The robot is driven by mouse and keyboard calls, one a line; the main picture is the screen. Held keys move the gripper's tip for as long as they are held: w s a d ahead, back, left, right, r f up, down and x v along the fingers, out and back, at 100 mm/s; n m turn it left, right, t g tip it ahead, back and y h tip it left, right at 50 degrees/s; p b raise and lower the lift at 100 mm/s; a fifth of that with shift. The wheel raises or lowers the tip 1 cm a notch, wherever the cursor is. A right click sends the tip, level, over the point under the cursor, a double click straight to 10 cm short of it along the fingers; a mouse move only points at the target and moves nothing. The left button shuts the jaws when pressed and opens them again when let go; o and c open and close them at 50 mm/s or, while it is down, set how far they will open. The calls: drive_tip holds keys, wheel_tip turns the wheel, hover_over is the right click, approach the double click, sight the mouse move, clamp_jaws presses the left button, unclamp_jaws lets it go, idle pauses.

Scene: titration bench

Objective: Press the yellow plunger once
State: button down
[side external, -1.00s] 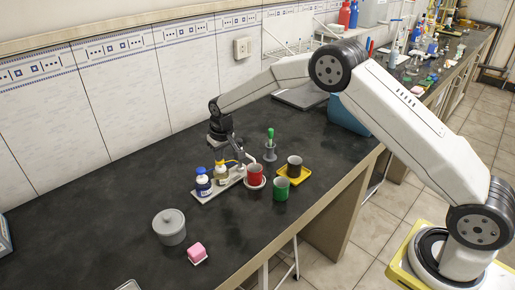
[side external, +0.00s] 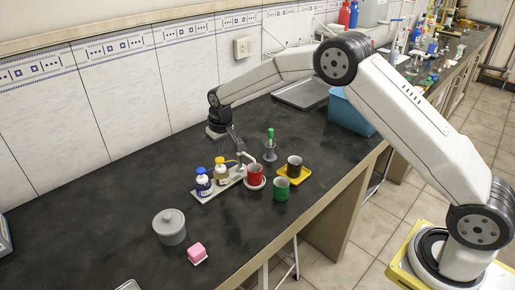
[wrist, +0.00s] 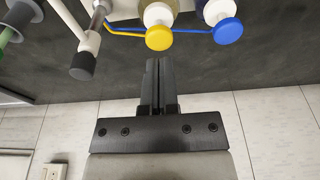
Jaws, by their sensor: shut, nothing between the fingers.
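The yellow plunger (side external: 220,160) tops a bottle on a white stand (side external: 206,194), beside a bottle with a blue plunger (side external: 201,171). In the wrist view the yellow plunger (wrist: 159,38) is just beyond my fingertips, with the blue plunger (wrist: 228,31) to its right. My gripper (side external: 235,137) is shut and empty, raised above and behind the bottles. In the wrist view its two fingers (wrist: 160,66) lie together, with a visible gap between the tips and the yellow plunger. Thin yellow and blue tubes lead left from the plungers.

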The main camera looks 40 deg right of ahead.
idle(0.3)
wheel_tip(320, 180, up, 6)
idle(0.8)
drive_tip(key=shift+s, duration=0.15)
drive_tip(key=s+d+f, duration=0.1)
drive_tip(key=s+d, duration=0.1)
drive_tip(key=s, duration=1.4)
drive_tip(key=s+d, duration=0.2)
drive_tip(key=s, duration=1.4)
drive_tip(key=shift+s+d+f, duration=0.15)
drive_tip(key=shift+d+f, duration=0.1)
drive_tip(key=shift+f, duration=0.1)
